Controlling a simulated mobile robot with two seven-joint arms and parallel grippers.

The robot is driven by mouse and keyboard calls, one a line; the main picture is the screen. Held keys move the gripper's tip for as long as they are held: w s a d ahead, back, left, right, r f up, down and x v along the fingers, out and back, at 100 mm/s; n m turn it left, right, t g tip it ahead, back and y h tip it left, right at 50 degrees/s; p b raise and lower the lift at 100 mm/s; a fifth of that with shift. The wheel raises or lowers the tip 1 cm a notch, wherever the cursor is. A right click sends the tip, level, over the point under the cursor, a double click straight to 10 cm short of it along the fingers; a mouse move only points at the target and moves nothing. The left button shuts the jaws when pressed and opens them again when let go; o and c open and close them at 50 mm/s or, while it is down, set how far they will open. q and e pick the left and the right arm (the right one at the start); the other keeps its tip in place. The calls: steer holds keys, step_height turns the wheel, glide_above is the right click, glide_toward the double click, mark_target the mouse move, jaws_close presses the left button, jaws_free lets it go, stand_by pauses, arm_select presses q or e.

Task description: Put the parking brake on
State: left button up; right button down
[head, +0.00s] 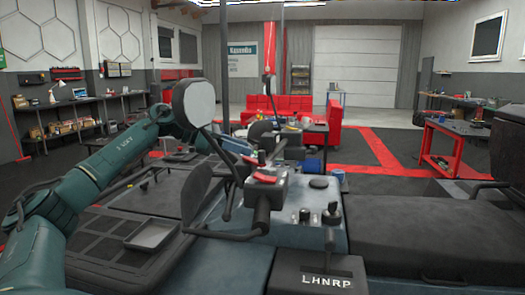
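A black lever (332,216) rises from a dark housing (318,274) marked L H N R P at the bottom right of centre. A control console (290,190) with red pieces and small knobs stands behind it, with a thick black handle (262,212) on its near side. I cannot tell for sure which control is the parking brake. My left arm reaches in from the left, and my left gripper (238,146) is beyond the console's left side, apart from these levers. It is small and partly hidden by a mirror, so its fingers are unclear. My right gripper is out of view.
A grey round-cornered mirror (194,103) on a dark stalk stands before the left arm's end. A black seat (435,235) fills the right. A grey tray (152,234) lies at the left. A red cart (455,145) stands farther right; open floor lies behind.

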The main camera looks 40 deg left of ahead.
mark_target(261, 151)
arm_select(q)
steer(key=p+x, duration=0.1)
steer(key=x, duration=0.5)
steer(key=shift+w+d, duration=0.1)
steer(key=shift+w, duration=0.05)
jaws_close()
stand_by(0.4)
